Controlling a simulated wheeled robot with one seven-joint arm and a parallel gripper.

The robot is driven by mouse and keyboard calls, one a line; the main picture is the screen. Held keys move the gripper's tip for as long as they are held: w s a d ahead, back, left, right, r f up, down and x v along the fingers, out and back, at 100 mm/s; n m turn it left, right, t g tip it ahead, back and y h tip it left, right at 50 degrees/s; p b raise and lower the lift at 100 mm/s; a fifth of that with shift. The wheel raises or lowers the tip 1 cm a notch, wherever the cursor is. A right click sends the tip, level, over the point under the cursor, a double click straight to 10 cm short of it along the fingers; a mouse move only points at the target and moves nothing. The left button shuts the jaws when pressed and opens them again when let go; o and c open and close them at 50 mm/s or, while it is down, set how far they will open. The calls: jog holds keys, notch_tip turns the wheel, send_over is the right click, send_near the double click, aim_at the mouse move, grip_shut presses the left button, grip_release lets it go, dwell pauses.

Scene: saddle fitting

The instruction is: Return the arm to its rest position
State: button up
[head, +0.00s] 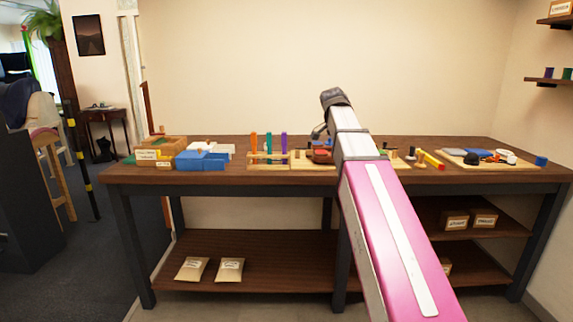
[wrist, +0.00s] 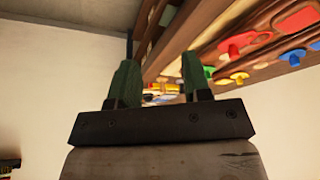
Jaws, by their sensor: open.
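My arm, with a pink link and a pale grey link, reaches up and forward in the head view, across the front of the workbench (head: 220,176). Its dark upper joint stands above the bench against the wall. My gripper (wrist: 159,78) shows in the wrist view with two green fingers apart and nothing between them. In the head view the gripper is mostly hidden behind the arm, so I cannot tell its exact height over the bench. The wrist view is tilted, with bench items beyond the fingers at the upper right.
A wooden rack with upright coloured rods (head: 268,158) stands left of the arm. A board with small parts (head: 490,160) lies at right. The air above the bench's left side is clear.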

jog(key=s+f+n+g+y, duration=0.1)
jog(key=s+f+n, duration=0.2)
jog(key=f, duration=0.9)
jog(key=s+f+n+y, duration=0.1)
jog(key=s+f+n, duration=0.15)
jog(key=f, duration=0.95)
jog(key=s+a+f+n+y, duration=0.1)
jog(key=s+f+n, duration=0.2)
jog(key=s+f, duration=0.4)
jog(key=s+f+n+g, duration=0.1)
jog(key=s+f+n, duration=0.2)
jog(key=s+f, duration=0.4)
notch_tip(320, 180, down, 8)
jog(key=shift+a+r+y, duration=0.2)
jog(key=shift+a+y, duration=0.15)
jog(key=shift+y, duration=0.05)
